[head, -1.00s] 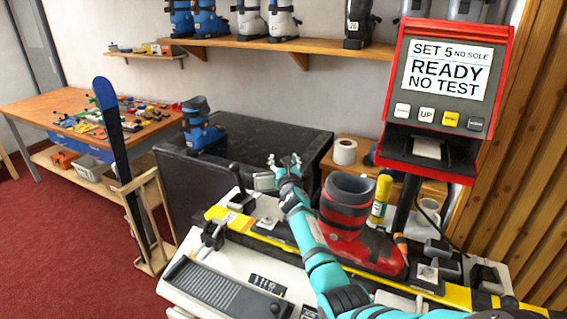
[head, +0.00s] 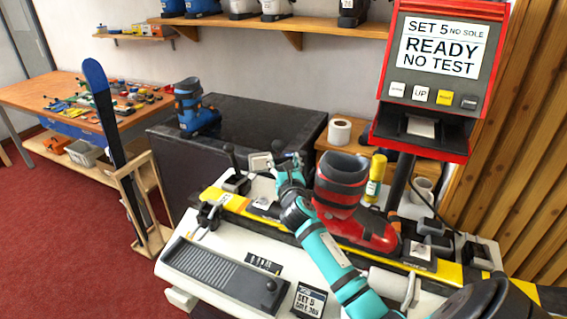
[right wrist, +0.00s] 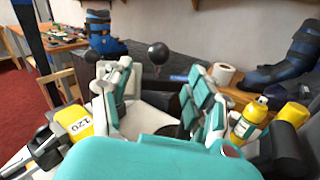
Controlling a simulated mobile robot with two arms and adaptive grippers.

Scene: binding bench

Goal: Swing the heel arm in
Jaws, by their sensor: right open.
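I cannot tell for sure which of these is the heel arm. My right gripper (head: 287,164) is open and empty, just right of the grey block and left of the boot. In the right wrist view, a round black knob (right wrist: 158,54) shows beyond and between the spread fingers (right wrist: 160,100). My left gripper is out of view.
A red display (head: 440,60) reading "READY NO TEST" stands at right. A yellow bottle (head: 376,175) and a paper roll (head: 339,131) are behind the boot. A blue boot (head: 197,110) stands on the dark cabinet behind. A ski (head: 107,130) stands in a wooden rack at left.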

